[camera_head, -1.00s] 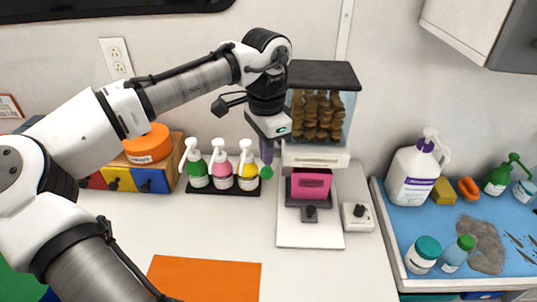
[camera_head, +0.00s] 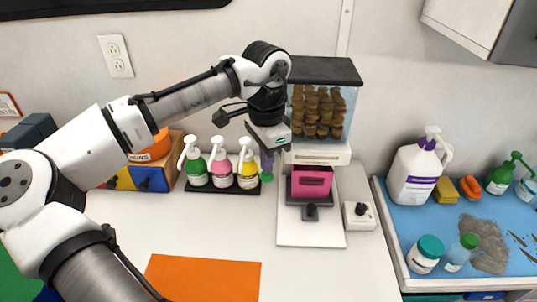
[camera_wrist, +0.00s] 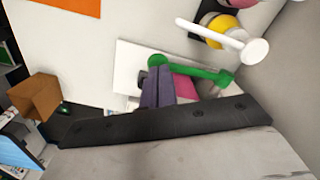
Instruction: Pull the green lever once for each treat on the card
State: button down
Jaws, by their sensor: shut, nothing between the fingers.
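The treat dispenser (camera_head: 342,155) stands on the counter against the wall, with a clear bin of brown treats (camera_head: 318,112) on top and a pink block (camera_head: 312,181) in its front. The green lever's round knob (camera_head: 267,179) shows at the dispenser's left side, just below my gripper (camera_head: 267,166). In the wrist view the green lever (camera_wrist: 204,73) runs across just beyond my purple fingers (camera_wrist: 157,78). The fingers are shut with nothing between them, and their tips look at or very near the knob; contact is not clear. I cannot make out a treat card.
Pump bottles (camera_head: 222,172) stand close left of the lever. A small white box with a black knob (camera_head: 359,214) is right of the dispenser. An orange sheet (camera_head: 204,279) lies on the front counter. A blue tray (camera_head: 408,226) with bottles is at right.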

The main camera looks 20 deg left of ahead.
jog(key=shift+f+b, duration=0.85)
jog(key=shift+f, duration=1.1)
notch_tip(320, 180, up, 7)
jog(key=p, duration=0.7)
jog(key=shift+r, duration=0.1)
jog(key=shift+f+b, duration=2)
jog(key=shift+f, duration=1.7)
jog(key=shift+r, duration=0.25)
